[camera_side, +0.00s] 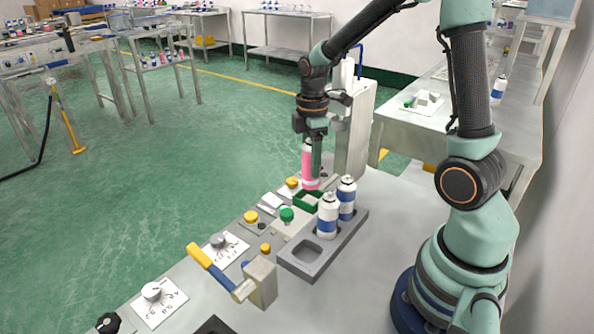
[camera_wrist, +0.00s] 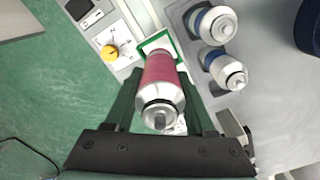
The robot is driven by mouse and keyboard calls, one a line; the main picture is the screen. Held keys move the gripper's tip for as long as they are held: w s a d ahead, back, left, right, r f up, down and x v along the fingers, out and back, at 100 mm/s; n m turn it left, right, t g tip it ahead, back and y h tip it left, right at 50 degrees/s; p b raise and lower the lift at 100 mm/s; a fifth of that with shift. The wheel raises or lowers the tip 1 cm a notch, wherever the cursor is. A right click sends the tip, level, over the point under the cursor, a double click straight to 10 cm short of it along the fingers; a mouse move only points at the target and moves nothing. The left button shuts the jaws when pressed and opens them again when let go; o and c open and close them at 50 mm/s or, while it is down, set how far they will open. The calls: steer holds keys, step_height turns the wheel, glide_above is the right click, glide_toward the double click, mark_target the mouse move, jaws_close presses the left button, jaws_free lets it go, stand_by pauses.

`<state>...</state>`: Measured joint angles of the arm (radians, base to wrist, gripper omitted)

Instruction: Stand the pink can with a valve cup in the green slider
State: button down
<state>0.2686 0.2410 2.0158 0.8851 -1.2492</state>
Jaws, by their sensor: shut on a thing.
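The pink can (camera_side: 309,170) has a pink body, a white lower band and a silver top. It is upright and held in my gripper (camera_side: 316,150). In the wrist view the pink can (camera_wrist: 161,80) sits between the two dark green fingers of my gripper (camera_wrist: 162,103), with a valve cup and stem on its top. The green slider (camera_side: 308,204) is a small open green frame just below the can's base. In the wrist view its green rim (camera_wrist: 143,44) shows beyond the can's base. I cannot tell whether the base touches it.
A grey tray (camera_side: 291,262) with an empty pocket stands at the front right. It holds two blue-and-white cans (camera_side: 328,216), (camera_side: 346,197). A yellow-handled lever (camera_side: 200,256), a green button (camera_side: 287,215) and yellow knobs are close by. A grey-white machine column (camera_side: 354,135) rises behind the can.

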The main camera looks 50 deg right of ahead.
mark_target(310, 181)
steer(key=shift+f, duration=2.75)
steer(key=shift+f, duration=0.15)
steer(key=shift+c, duration=1.2)
jaws_free()
